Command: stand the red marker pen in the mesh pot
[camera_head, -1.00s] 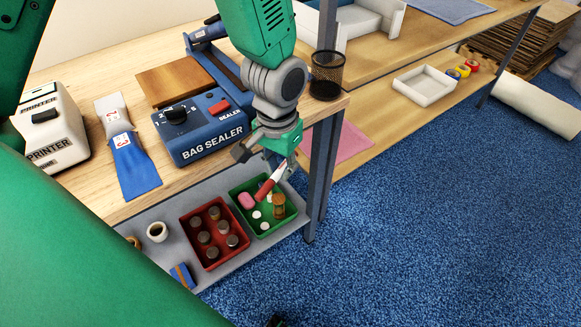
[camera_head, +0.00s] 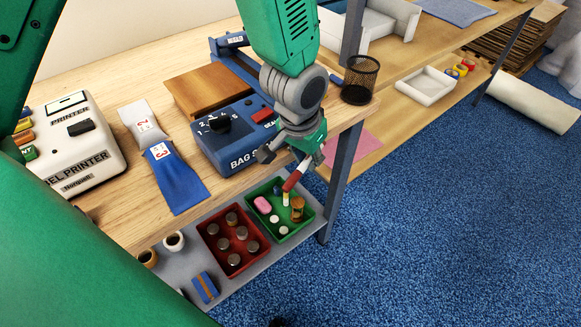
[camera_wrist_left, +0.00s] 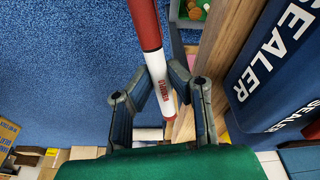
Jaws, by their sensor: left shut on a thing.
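The red marker pen (camera_wrist_left: 147,25) has a red barrel and a white printed section. My left gripper (camera_head: 304,163) is shut on it; in the left wrist view the left gripper (camera_wrist_left: 160,92) has a finger on each side of the white part. In the head view the pen (camera_head: 293,179) slants down to the left, above the green tray. The black mesh pot (camera_head: 360,79) stands upright on the bench's right corner, up and right of the gripper. It looks empty. My right gripper is not in view.
The blue bag sealer (camera_head: 222,139) stands left of my left gripper. Below are a green tray (camera_head: 301,218) and a red tray (camera_head: 250,263) with small items, on a lower shelf. A label printer (camera_head: 78,145) is at left. A white tray (camera_head: 426,86) sits beyond the pot.

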